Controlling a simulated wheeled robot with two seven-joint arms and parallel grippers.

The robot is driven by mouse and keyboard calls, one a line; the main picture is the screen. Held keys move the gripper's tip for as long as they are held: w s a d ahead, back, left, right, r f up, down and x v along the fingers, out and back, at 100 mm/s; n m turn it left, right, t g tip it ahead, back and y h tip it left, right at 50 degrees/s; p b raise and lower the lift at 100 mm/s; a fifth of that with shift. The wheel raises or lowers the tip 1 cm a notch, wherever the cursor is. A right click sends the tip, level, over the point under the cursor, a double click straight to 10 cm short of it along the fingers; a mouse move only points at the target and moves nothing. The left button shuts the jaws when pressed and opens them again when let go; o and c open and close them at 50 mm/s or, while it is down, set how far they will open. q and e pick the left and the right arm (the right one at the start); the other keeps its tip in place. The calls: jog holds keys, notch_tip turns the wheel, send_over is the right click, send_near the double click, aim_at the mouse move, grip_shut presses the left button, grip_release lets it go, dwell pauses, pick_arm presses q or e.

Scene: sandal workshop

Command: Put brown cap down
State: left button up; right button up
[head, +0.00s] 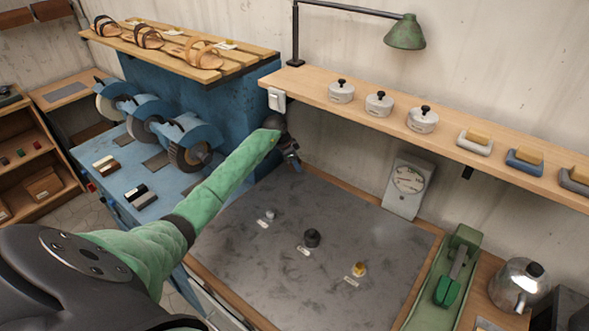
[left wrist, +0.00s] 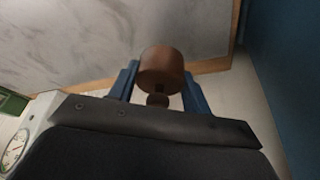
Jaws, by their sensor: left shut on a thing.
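My left gripper (head: 293,162) is at the back left corner of the grey work plate (head: 290,205), near the wall. In the left wrist view its blue fingers (left wrist: 160,88) are shut on the brown cap (left wrist: 162,64), a round brown piece with a narrower stem and knob below it. In the head view the cap is not clear to see, being small and largely hidden by the gripper. A small silver piece (head: 270,214), a black piece (head: 312,238) and a brass piece (head: 359,269) stand on the plate beside small labels. My right gripper is out of view.
A wooden shelf (head: 310,88) above holds white lidded pots (head: 379,104) and dishes with blocks. A dial scale (head: 407,186) stands at the plate's back right. A green tool (head: 455,270) and kettle (head: 517,284) are at right. Blue grinders (head: 150,125) stand at left.

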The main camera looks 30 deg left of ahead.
aim_at(298, 174)
pick_arm(q)
jog(key=shift+f+b, duration=0.45)
jog(key=shift+f, duration=1.3)
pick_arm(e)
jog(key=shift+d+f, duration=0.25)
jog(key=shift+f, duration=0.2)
pick_arm(q)
jog(key=o, duration=1)
jog(key=shift+f, duration=0.1)
jog(key=shift+c, duration=0.2)
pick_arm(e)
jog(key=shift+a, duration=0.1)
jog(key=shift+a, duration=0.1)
pick_arm(q)
jog(key=shift+s+a+r+b, duration=0.15)
jog(key=shift+a+r+b, duration=0.05)
jog(key=shift+r+b, duration=0.35)
jog(key=b+v, duration=0.2)
jog(key=v, duration=0.2)
jog(key=shift+s+r, duration=0.1)
jog(key=b+v, duration=0.3)
jog(key=v, duration=0.3)
jog(key=shift+r, duration=0.45)
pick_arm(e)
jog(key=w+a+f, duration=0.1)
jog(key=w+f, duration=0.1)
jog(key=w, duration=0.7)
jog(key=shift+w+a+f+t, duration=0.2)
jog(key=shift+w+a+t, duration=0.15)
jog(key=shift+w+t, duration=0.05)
